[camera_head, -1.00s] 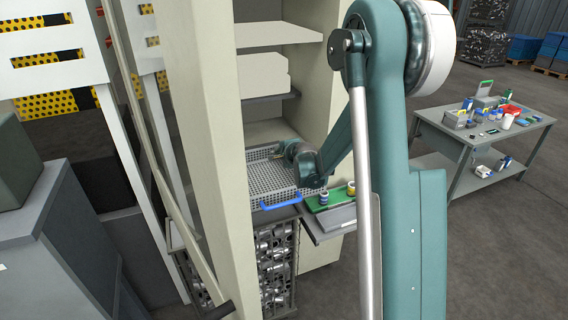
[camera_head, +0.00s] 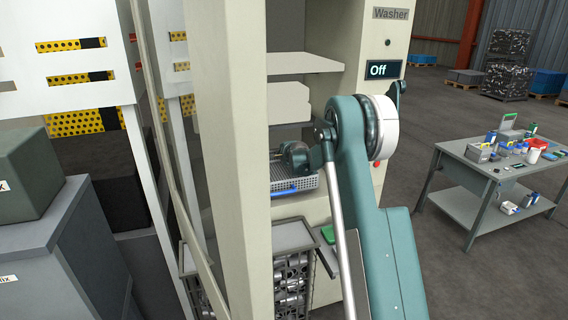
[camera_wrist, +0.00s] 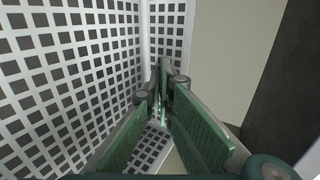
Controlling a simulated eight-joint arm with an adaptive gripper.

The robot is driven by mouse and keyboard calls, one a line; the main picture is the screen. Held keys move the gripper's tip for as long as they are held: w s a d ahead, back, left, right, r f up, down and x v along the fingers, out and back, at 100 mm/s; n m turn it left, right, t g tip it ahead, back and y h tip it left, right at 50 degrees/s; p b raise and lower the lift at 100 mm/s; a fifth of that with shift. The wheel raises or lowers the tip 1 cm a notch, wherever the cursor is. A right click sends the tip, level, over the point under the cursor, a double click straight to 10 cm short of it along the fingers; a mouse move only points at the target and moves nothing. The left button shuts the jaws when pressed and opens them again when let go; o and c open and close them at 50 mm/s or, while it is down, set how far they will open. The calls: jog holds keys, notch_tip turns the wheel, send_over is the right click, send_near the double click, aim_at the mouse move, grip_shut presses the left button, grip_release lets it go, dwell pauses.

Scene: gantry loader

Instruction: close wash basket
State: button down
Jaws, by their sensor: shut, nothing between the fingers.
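The wash basket (camera_head: 308,183) is a grey mesh tray with a blue handle (camera_head: 285,192) at its front. It sits in the lower opening of the washer (camera_head: 395,30), with its front near the opening's edge; how far in it stands is hard to tell. My arm reaches into the opening, and my wrist is over the basket. My gripper (camera_wrist: 166,72) is shut and empty, with its green-padded fingers close to the basket's mesh wall (camera_wrist: 75,60) in the wrist view. In the head view the fingertips are hidden. I cannot tell whether they touch the mesh.
Shelves stand above the basket inside the washer. A pale post (camera_head: 240,120) stands at left. A work table (camera_head: 465,160) with small items is at right.

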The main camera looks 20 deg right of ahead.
jog(key=shift+w, duration=1)
jog(key=shift+s, duration=0.1)
jog(key=shift+s, duration=1.05)
jog(key=v, duration=0.9)
jog(key=shift+s+f, duration=0.2)
jog(key=shift+s, duration=0.25)
jog(key=shift+v, duration=1.05)
